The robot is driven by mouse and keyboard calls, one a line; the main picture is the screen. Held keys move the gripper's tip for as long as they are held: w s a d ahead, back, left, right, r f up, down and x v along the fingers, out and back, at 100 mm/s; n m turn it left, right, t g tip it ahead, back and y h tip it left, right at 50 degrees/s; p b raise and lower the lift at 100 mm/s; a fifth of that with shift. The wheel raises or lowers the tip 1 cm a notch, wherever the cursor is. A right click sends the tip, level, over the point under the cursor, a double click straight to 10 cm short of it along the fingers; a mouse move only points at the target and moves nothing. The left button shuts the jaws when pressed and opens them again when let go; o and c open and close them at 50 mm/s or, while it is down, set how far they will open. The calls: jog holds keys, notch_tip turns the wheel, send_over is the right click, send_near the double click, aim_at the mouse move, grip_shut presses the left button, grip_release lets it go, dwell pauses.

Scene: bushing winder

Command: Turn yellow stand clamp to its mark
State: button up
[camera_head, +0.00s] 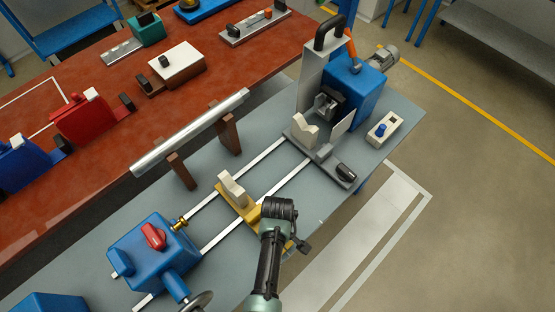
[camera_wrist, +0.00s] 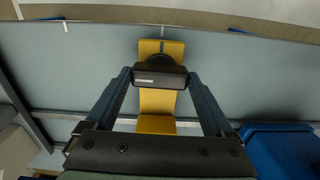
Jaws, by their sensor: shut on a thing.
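The yellow stand (camera_head: 246,212) sits across the two pale rails, with a cream V-shaped support on top. In the wrist view its yellow base (camera_wrist: 156,124) runs up the middle. The dark clamp handle (camera_wrist: 160,76) lies crosswise over the base, between the fingertips. My gripper (camera_wrist: 160,82) is shut on this handle, one finger at each end. In the head view my arm and wrist hide the handle and part of the stand.
A grey stand (camera_head: 322,160) with a black handle is farther along the rails. A blue headstock (camera_head: 155,252) with a red knob is at lower left, a blue machine (camera_head: 352,92) at the far end. A long metal tube (camera_head: 190,133) rests on brown supports beside the rails.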

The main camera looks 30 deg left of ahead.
jog(key=shift+r, duration=0.1)
dwell(0.5)
jog(key=o, duration=1.1)
notch_tip(320, 180, up, 13)
jog(key=shift+f, duration=0.1)
